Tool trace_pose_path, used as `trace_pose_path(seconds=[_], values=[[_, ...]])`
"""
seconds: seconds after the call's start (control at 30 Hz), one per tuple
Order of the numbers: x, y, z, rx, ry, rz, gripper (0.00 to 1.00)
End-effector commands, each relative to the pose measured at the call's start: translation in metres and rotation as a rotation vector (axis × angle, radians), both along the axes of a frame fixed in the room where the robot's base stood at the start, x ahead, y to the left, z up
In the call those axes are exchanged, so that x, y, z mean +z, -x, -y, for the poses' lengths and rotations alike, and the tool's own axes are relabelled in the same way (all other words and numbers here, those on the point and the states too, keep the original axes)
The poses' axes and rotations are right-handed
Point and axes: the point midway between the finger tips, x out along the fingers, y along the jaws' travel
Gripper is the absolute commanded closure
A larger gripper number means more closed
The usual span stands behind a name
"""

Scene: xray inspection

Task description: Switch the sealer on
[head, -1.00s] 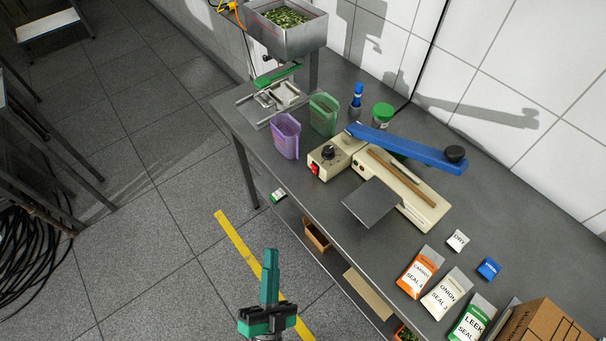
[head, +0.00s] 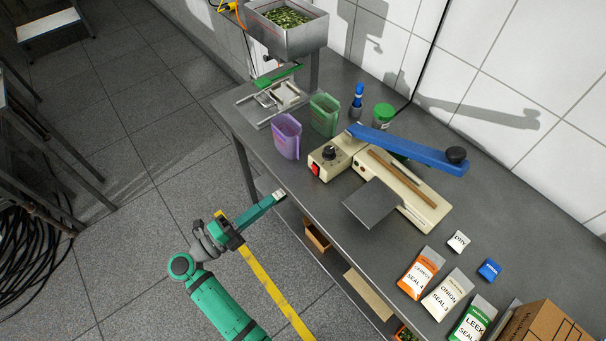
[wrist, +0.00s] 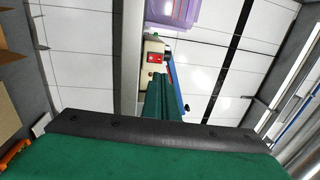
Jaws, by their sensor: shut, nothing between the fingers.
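The sealer (head: 405,203) is a cream machine on the grey bench with a raised blue arm (head: 410,148) ending in a black knob. Its control box (head: 328,163) at the left end carries a black dial and a red switch (head: 315,169) on the front face. The red switch also shows in the wrist view (wrist: 155,58), just beyond my fingers; whether it is on I cannot tell. My gripper (head: 281,195) is green, shut and empty. It is in front of the bench edge, below and left of the switch, apart from it.
A purple tub (head: 286,136) and a green tub (head: 324,115) stand left of the sealer. A grey plate (head: 371,203) juts out in front of it. Seed packets (head: 418,274) and a cardboard box (head: 545,325) lie to the right. Open floor lies left of the bench.

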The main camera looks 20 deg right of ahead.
Motion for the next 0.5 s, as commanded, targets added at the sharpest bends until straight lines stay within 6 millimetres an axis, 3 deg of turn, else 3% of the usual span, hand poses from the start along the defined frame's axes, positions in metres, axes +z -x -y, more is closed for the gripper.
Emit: trace_pose_path(seconds=[0.5], values=[[0.001, -0.004, 0.012, -0.003, -0.002, 0.0, 1.0]])
